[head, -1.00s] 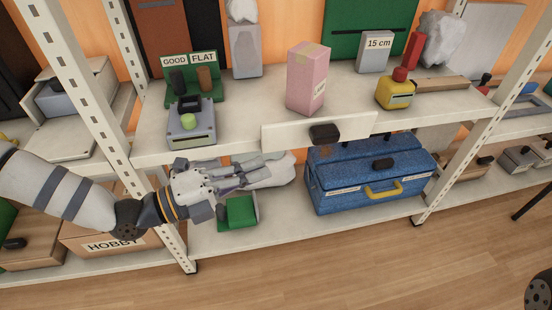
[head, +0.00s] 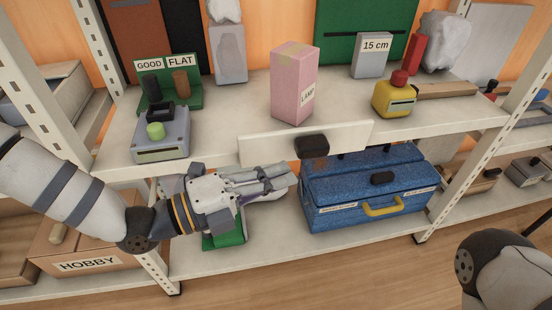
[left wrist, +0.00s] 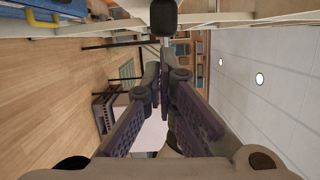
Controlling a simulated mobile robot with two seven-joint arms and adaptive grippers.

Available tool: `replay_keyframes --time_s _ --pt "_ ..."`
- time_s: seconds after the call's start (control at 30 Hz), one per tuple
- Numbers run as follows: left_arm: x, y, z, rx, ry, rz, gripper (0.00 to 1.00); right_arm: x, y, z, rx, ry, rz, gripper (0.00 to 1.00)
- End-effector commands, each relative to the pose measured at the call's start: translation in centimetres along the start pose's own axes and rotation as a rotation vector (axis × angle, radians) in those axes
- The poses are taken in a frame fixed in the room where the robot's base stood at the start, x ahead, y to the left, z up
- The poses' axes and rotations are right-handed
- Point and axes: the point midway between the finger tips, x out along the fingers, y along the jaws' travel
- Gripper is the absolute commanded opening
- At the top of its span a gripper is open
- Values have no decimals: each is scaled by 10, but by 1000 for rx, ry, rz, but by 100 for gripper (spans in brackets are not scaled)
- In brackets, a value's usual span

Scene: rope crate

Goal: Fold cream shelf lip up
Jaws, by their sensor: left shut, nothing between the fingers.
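The cream shelf lip (head: 270,150) is a flat panel at the front edge of the middle shelf, with a black knob (head: 311,146) on its face. I cannot tell its exact tilt. My left gripper (head: 287,178) is shut and empty. It is below and left of the knob, in front of the gap under the shelf, apart from the knob in the head view. In the left wrist view the closed fingers (left wrist: 164,68) point toward a black knob (left wrist: 164,16) at the top edge. My right gripper is not in view.
A blue toolbox (head: 368,190) stands on the lower shelf, close right of my left gripper. A green object (head: 224,238) is beneath the gripper. A pink box (head: 293,85) stands behind the lip, and a yellow bottle (head: 394,98) stands to its right.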

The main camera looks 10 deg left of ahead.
Motion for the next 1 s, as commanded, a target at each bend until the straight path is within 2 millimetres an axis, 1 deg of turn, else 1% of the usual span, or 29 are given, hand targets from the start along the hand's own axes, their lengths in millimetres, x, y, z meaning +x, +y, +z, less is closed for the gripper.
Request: replay_keyframes --time_s 0.03,0.1,0.2,0.33,0.7,0.83,1.0 --pt "11 1 -1 1 4 0 0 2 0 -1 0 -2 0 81" --pt "13 1 14 6 -3 0 0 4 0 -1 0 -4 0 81" --pt "16 1 27 3 -2 1 0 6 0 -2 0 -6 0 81" --pt "18 0 37 2 -1 0 0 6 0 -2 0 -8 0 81" --pt "18 -1 40 0 -2 -1 0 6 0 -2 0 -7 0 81" --pt "20 -4 52 1 -5 -3 0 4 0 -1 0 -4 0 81" --pt "20 -3 50 0 -2 -2 0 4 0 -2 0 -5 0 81"
